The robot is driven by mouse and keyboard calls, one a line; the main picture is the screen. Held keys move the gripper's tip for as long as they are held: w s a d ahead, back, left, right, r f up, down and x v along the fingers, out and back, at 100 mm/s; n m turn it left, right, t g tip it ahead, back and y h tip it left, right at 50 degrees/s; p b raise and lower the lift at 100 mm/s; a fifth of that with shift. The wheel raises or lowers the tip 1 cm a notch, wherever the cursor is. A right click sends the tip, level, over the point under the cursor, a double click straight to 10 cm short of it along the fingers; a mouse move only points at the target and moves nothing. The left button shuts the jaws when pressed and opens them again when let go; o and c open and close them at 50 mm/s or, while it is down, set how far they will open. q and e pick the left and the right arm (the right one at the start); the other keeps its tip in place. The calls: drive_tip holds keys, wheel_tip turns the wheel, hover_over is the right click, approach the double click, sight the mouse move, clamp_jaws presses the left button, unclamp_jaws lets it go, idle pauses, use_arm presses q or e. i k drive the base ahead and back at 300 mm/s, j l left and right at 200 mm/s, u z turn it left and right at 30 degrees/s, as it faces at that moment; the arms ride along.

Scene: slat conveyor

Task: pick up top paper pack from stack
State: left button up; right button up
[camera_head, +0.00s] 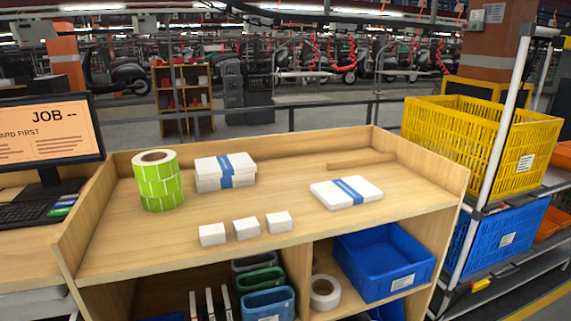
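A stack of white paper packs stands on the wooden bench, left of its middle. The top paper pack (208,168) has a blue band across it and lies on another white pack (212,184). A separate white pack (333,193) with a blue band lies flat on the bench further right. Neither of my grippers shows in the head view.
A green label roll (159,184) stands left of the stack. Three small white boxes (247,229) line the bench's front edge. The bench (290,176) has raised side and back edges. A monitor (47,132) is at left; a yellow crate (478,142) is at right.

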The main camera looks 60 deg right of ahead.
sight(234, 164)
drive_tip(key=z, duration=1.5)
drive_tip(key=i+j, duration=0.2)
drive_tip(key=i+j+z, duration=0.25)
drive_tip(key=z, duration=0.15)
drive_tip(key=i+j+z, duration=0.45)
drive_tip(key=l, duration=0.1)
